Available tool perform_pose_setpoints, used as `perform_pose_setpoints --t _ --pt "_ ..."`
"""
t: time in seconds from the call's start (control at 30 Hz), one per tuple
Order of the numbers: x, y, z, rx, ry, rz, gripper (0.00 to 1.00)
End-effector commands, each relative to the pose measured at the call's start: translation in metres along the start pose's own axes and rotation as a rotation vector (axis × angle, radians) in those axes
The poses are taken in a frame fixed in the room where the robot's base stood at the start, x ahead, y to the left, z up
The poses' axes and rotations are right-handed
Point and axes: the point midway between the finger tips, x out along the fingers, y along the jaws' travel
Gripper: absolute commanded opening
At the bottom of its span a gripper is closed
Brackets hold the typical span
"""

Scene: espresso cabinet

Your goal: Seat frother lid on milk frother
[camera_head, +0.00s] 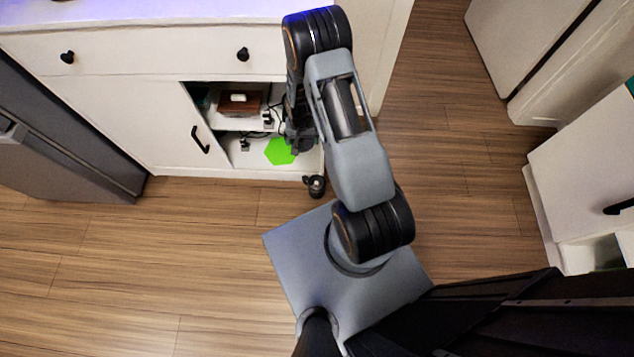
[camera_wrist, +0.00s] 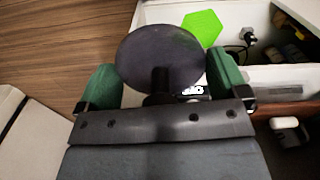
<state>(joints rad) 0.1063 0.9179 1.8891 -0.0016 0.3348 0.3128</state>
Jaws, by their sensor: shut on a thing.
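A dark round disc, which I take to be the frother lid (camera_wrist: 160,48), fills the upper middle of the wrist view. My gripper (camera_wrist: 162,78) has a green finger on each side of it and is shut on it, apparently by a dark stem or knob under the disc. In the head view my gripper (camera_head: 300,138) reaches into the open lower cabinet; the arm hides the lid there. I cannot clearly make out the milk frother in either view; the disc or arm may cover it. Whether the lid touches anything below is hidden.
A bright green hexagon (camera_head: 280,151) lies on the cabinet floor beside my gripper; the wrist view shows it too (camera_wrist: 202,27). A shelf holds a brown box (camera_head: 239,103). Plugs and cords lie nearby. Wooden floor (camera_head: 180,240) is clear.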

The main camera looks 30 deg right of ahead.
Motion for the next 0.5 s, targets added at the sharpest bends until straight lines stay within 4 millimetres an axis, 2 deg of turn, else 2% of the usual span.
perform_pose_setpoints --t 0.03,0.2,0.33,0.5 --pt "0.054 0.006 -0.002 0.050 -0.005 0.002 0.69" --pt "0.149 0.022 -0.010 0.213 -0.003 0.001 0.69" --pt "0.206 0.032 -0.012 0.313 -0.003 0.001 0.69" --pt "0.256 0.041 -0.013 0.404 -0.001 0.000 0.69"
